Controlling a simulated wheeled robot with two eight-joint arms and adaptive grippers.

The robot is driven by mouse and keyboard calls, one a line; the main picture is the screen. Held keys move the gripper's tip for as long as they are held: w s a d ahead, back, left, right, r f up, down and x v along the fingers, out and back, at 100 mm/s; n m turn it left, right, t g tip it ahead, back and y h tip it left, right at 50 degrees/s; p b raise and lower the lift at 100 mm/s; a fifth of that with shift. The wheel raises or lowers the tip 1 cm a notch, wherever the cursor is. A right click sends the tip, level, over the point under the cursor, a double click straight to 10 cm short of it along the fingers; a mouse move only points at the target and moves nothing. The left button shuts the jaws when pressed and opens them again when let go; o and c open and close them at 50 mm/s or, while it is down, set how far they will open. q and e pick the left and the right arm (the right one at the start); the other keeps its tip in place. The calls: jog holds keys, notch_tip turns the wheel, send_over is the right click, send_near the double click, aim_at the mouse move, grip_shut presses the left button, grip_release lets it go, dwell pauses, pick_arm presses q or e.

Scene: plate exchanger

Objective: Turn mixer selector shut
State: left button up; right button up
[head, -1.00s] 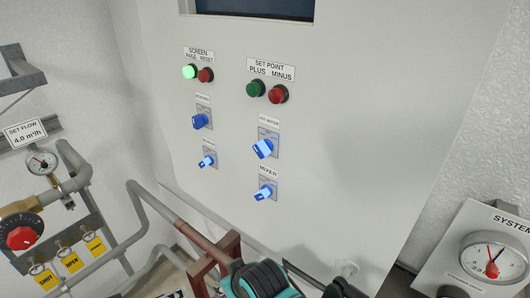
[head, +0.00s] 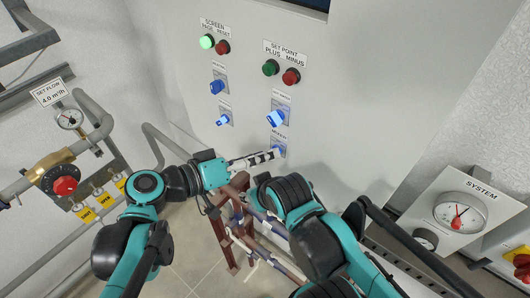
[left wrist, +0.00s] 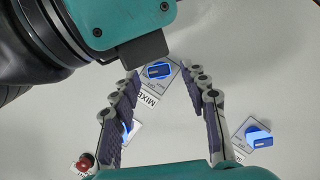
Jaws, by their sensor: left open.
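The mixer selector (head: 278,147) is a blue knob on a grey plate, lowest in the right column of the white panel. In the left wrist view the mixer selector (left wrist: 159,70) shows between and beyond my fingertips, with its MIXER label upside down. My left gripper (head: 276,155) is at the panel just below the selector, and partly covers its plate. In the left wrist view my left gripper (left wrist: 160,73) is open, its two fingers to either side of the knob. I cannot tell whether they touch it. My right gripper is not in view.
The hot water selector (head: 276,118) is just above the mixer. Two more blue selectors (head: 217,87) (head: 223,120) are to the left. Red and green buttons (head: 291,77) are higher up. My right arm crosses the lower middle. Pipes and a gauge (head: 69,118) stand left, a SYSTEM gauge (head: 459,212) right.

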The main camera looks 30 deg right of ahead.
pick_arm(q)
jog(key=shift+d+f, duration=0.15)
jog(key=shift+d, duration=0.35)
jog(key=shift+c, duration=0.3)
grip_shut()
